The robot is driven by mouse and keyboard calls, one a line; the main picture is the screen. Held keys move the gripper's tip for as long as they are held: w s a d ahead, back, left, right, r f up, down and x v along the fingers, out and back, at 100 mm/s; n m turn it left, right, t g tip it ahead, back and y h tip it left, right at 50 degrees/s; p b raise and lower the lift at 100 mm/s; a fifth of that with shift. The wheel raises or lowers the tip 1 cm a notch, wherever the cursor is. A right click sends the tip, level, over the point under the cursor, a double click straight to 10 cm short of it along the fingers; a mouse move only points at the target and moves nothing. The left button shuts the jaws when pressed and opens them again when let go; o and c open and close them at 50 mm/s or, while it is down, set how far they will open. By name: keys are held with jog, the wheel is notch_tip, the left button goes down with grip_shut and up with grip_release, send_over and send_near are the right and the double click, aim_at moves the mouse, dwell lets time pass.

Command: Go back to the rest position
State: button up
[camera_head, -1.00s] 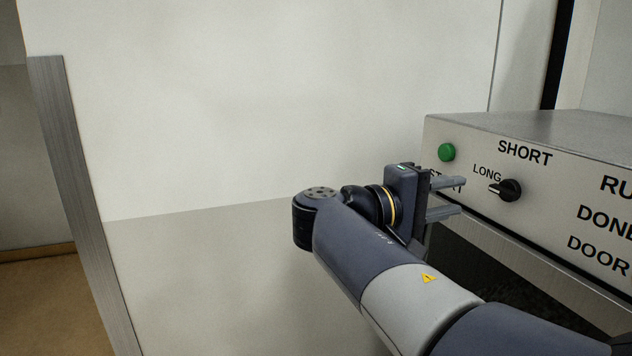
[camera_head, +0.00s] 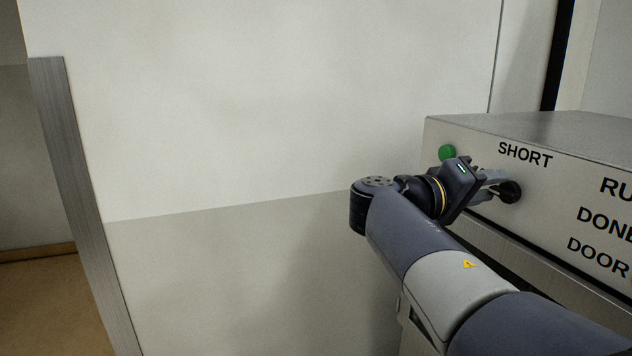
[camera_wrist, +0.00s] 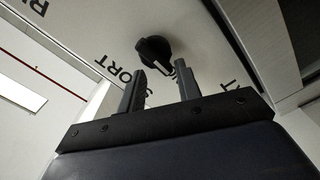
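My gripper (camera_head: 490,184) is in front of the left part of the metal control panel in the head view. Its fingers point right, toward the black knob (camera_head: 510,191), and partly overlap it in the picture. In the wrist view my gripper (camera_wrist: 160,84) shows two fingers apart with a gap between them and nothing held. The black knob (camera_wrist: 153,49) lies just beyond the fingertips there; I cannot tell whether they touch it. The green button (camera_head: 447,152) is above and left of my gripper in the head view. My arm reaches in from the lower right.
The metal control panel (camera_head: 560,174) carries the words SHORT, DONE and DOOR. A pale wall (camera_head: 270,100) fills the left and middle. A metal corner strip (camera_head: 75,180) runs down the wall's left edge. Brown floor (camera_head: 50,305) shows at the lower left.

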jog(key=shift+s+r+m, duration=0.1)
jog(key=shift+r+m, duration=0.15)
jog(key=shift+m, duration=1.15)
